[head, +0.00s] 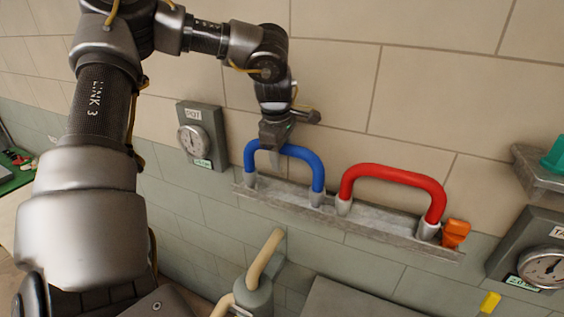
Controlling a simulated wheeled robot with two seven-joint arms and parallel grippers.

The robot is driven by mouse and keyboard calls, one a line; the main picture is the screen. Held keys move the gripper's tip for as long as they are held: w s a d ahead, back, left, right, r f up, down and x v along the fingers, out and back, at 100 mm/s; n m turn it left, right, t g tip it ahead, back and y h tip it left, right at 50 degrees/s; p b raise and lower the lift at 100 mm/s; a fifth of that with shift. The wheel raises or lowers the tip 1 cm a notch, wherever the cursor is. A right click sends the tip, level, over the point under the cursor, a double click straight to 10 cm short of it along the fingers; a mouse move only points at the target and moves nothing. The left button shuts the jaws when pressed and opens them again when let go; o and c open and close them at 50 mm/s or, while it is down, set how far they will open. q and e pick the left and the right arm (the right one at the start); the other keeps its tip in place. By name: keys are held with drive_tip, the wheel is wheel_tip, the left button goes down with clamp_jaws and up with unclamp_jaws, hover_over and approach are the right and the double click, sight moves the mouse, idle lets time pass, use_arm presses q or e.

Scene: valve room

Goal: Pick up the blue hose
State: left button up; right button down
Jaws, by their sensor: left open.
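The blue hose (305,158) is an upside-down U with grey end fittings, standing on a narrow grey wall shelf (334,217). My left gripper (275,140) points down at the top of the blue hose, left of its middle. Its jaws are open, and its body hides a small part of the hose's top. I cannot tell whether the fingers straddle the hose or touch it. My right gripper is not in view.
A red hose (394,174) stands right of the blue one on the same shelf, with an orange piece (456,233) at the shelf's end. A gauge (194,139) is on the wall to the left, another gauge (544,267) at the lower right. A beige pipe (265,257) rises below.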

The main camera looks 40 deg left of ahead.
use_arm(q)
drive_tip(key=shift+s+d, duration=0.15)
drive_tip(key=shift+s, duration=0.05)
drive_tip(key=c, duration=0.3)
drive_tip(key=shift+w, duration=0.1)
clamp_jaws()
drive_tip(key=shift+r, duration=0.15)
